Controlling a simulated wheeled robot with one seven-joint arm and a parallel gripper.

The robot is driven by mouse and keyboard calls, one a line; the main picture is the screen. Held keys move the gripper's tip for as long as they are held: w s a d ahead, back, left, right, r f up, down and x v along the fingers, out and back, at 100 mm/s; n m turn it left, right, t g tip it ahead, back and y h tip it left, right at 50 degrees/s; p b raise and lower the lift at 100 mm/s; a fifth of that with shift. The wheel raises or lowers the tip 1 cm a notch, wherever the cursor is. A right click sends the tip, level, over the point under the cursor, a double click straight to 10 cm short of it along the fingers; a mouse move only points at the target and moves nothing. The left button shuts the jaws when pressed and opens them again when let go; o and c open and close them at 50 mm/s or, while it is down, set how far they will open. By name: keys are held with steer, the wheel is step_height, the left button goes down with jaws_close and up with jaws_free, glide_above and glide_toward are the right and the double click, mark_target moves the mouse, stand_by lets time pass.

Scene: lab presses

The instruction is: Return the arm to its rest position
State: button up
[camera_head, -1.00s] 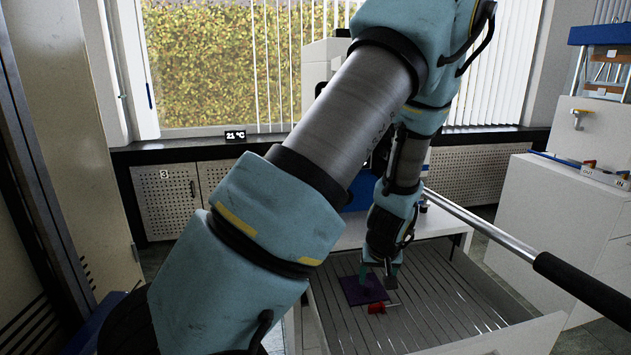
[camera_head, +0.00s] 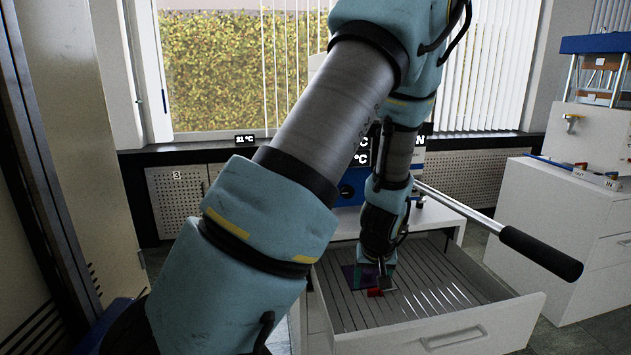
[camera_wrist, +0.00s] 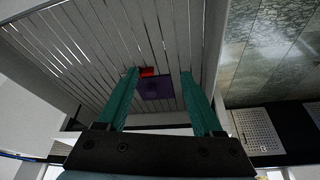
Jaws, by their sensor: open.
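My gripper (camera_head: 376,284) hangs low over an open drawer (camera_head: 480,337) with a slatted bottom. In the wrist view its two green fingers (camera_wrist: 160,88) are wide apart, with nothing held between them. A dark purple square (camera_wrist: 157,89) lies on the slats; it also shows in the head view (camera_head: 349,272), partly hidden by my gripper. A red object (camera_wrist: 147,72) lies at the square's edge and also shows in the head view (camera_head: 375,292). My arm is bent, reaching forward and down over the drawer.
A long bar with a black handle (camera_head: 540,252) sticks out above the drawer's right side. A blue and white machine with a display (camera_head: 361,160) stands behind my arm. A white cabinet (camera_head: 560,225) is at the right. A tall grey panel (camera_head: 60,120) stands close at the left.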

steer(key=s+a+r+g, duration=0.1)
steer(key=s+a+r, duration=0.4)
steer(key=a, duration=0.5)
steer(key=s+a+r+g, duration=0.1)
steer(key=s+a+r, duration=0.3)
steer(key=a+r, duration=0.5)
steer(key=shift+s+a+p, duration=0.35)
steer(key=shift+a+p, duration=0.05)
steer(key=shift+p, duration=0.05)
steer(key=shift+c, duration=0.4)
